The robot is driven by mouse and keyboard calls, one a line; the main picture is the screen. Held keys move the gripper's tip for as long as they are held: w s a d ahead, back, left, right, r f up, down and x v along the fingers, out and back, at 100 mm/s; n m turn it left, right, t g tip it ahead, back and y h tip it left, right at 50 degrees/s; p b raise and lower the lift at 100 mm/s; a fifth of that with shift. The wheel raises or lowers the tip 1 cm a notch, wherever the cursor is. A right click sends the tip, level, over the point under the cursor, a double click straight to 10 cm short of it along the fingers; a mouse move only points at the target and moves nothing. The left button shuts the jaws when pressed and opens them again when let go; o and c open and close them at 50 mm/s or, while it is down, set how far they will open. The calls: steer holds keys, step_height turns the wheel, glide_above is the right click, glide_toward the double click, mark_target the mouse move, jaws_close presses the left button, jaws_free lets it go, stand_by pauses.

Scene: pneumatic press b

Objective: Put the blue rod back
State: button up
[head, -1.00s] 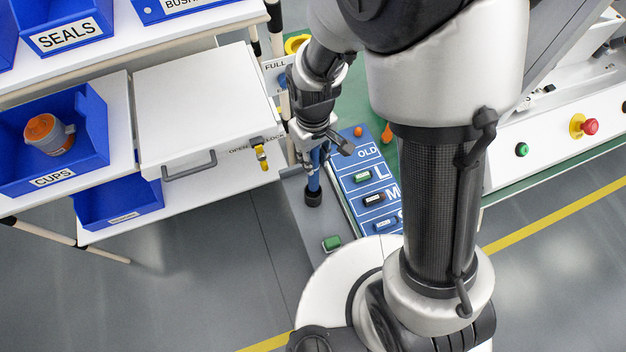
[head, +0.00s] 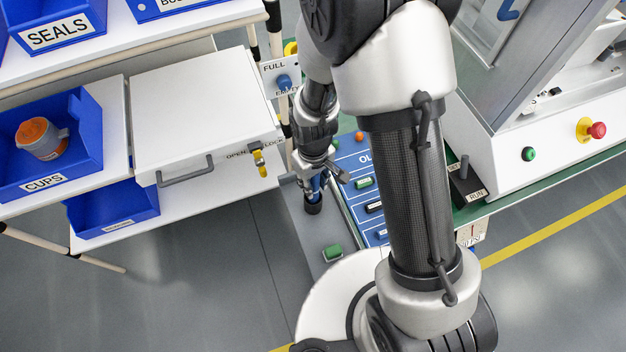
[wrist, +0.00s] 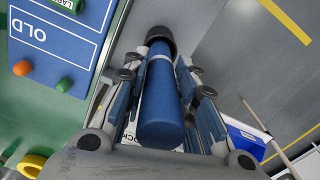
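The blue rod (wrist: 160,95) runs between my gripper's two fingers in the wrist view, its rounded end towards the palm. Its far end meets a black round collar (wrist: 160,38); how deep it sits there is hidden. My gripper (wrist: 160,78) lies close along both sides of the rod and looks shut on it. In the head view my gripper (head: 314,180) points down over the black collar (head: 313,207) on a grey strip. A short blue length of the rod (head: 314,195) shows just above the collar, upright.
A blue board marked OLD (head: 350,165) with several small coloured blocks lies right of the collar. The white drawer unit (head: 205,110) stands left. The press base (head: 520,130) with its red button (head: 597,130) is right.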

steer(key=o, duration=0.3)
steer(key=shift+o, duration=0.2)
steer(key=shift+f, duration=0.2)
steer(key=s+d+r+m+t+p, duration=0.1)
steer(key=s+d+r+p, duration=0.15)
steer(key=r, duration=1.25)
steer(key=s+d+r+m+t+p, duration=0.1)
steer(key=d+r+m+p, duration=0.2)
steer(key=r, duration=1.1)
steer(key=s+d+r+m+t, duration=0.1)
steer(key=s+d+r, duration=0.1)
steer(key=s+r, duration=0.2)
steer(key=s+d+r+m+t+p, duration=0.1)
steer(key=s+d+r, duration=0.2)
steer(key=s+r, duration=0.2)
steer(key=shift+s+d+t, duration=0.25)
steer(key=shift+s+t, duration=0.05)
steer(key=shift+s, duration=0.2)
